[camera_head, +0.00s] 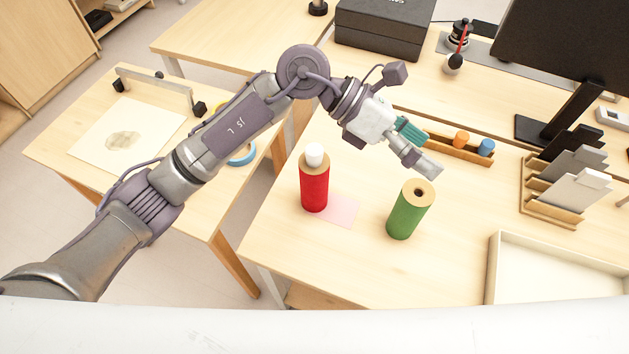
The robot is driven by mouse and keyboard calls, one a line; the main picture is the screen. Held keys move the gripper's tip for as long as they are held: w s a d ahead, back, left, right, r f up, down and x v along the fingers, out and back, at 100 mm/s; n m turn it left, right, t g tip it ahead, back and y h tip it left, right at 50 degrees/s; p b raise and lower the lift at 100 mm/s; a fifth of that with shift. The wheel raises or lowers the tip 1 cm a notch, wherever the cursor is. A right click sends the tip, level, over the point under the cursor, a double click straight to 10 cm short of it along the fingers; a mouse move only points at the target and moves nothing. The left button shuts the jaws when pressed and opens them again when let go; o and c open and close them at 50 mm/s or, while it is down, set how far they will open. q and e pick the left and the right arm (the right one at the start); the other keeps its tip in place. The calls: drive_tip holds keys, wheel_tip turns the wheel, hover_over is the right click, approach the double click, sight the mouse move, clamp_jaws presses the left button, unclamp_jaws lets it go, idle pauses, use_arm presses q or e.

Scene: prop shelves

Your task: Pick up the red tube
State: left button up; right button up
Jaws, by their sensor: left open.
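The red tube (314,187) stands upright on the wooden table, with a white piece (314,153) in its top end. It stands on or beside the left edge of a pink square sheet (340,210). My left gripper (418,158) is open and empty, above the table to the right of the red tube and just behind the green tube's top. Its fingers point to the lower right. My right gripper is not in view.
A green tube (409,212) stands upright close to my left gripper. A wooden holder (455,147) with orange and blue pieces lies behind. A rack (553,207), a shallow tray (494,270) and a monitor (570,45) are at the right. The front middle of the table is clear.

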use_arm(q)
drive_tip(key=w+a+f+m+t+y, duration=0.2)
drive_tip(key=w+a+f+y, duration=0.3)
drive_tip(key=a+y, duration=0.1)
drive_tip(key=t+y, duration=0.3)
drive_tip(key=y, duration=0.3)
hover_over(319, 148)
drive_tip(key=shift+d+r+n, duration=0.15)
drive_tip(key=shift+r+n, duration=0.1)
drive_tip(key=shift+n, duration=0.05)
drive_tip(key=shift+f, duration=0.35)
wheel_tip(319, 148, down, 8)
drive_tip(key=shift+r+p, duration=0.25)
drive_tip(key=shift+p, duration=0.95)
drive_tip(key=f+p, duration=0.1)
drive_tip(key=f, duration=0.1)
drive_tip(key=a+f+p, duration=0.1)
drive_tip(key=f+p, duration=0.1)
drive_tip(key=shift+s+a+f, duration=0.15)
drive_tip(key=shift+s+f, duration=0.05)
drive_tip(key=shift+f, duration=0.5)
clamp_jaws()
drive_tip(key=shift+w+r, duration=0.1)
